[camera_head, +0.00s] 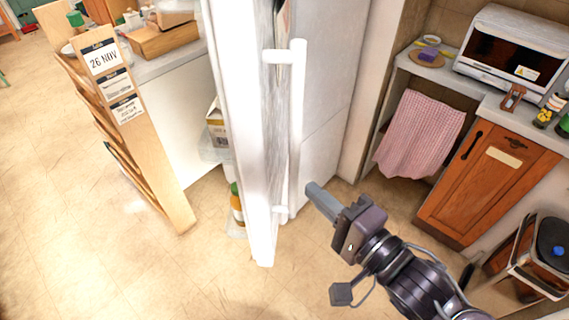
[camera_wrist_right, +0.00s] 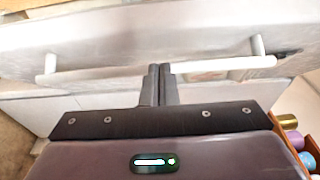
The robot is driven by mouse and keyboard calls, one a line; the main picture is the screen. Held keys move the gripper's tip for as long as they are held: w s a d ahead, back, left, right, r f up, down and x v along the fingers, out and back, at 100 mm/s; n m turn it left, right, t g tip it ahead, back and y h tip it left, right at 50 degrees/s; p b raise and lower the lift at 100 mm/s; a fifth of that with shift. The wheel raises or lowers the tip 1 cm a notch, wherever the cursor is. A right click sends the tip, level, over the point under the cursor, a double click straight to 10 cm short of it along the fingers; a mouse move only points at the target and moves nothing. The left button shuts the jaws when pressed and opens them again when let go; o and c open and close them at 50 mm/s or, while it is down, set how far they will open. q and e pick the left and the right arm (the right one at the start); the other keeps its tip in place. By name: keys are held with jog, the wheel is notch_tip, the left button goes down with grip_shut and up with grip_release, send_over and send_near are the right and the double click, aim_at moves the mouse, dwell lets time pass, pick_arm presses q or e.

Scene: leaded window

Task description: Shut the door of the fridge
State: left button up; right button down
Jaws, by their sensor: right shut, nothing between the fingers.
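The white fridge door (camera_head: 239,110) stands swung open, seen nearly edge-on in the middle of the head view. Its long white bar handle (camera_head: 297,130) runs down its right side. Items on the door's inner shelves (camera_head: 215,150) show to its left. The fridge body (camera_head: 330,80) is behind it. My right gripper (camera_head: 314,195) is shut and empty, just right of the handle's lower part. In the right wrist view, the fingertips (camera_wrist_right: 160,72) point at the handle (camera_wrist_right: 110,75), which crosses the picture; whether they touch it is not clear. My left gripper is not in view.
A wooden rack with a date sign (camera_head: 130,120) and a counter (camera_head: 175,65) stand left of the door. At right are a wooden cabinet (camera_head: 485,180), a toaster oven (camera_head: 515,55), a hanging pink towel (camera_head: 420,135) and a bin (camera_head: 540,250). Tiled floor (camera_head: 130,270) is clear in front.

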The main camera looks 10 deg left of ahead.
jog(key=p, duration=0.2)
send_near(267, 148)
jog(key=x, duration=0.5)
jog(key=shift+w+d+f, duration=0.15)
jog(key=shift+w+a+f, duration=0.15)
jog(key=shift+w+a, duration=0.25)
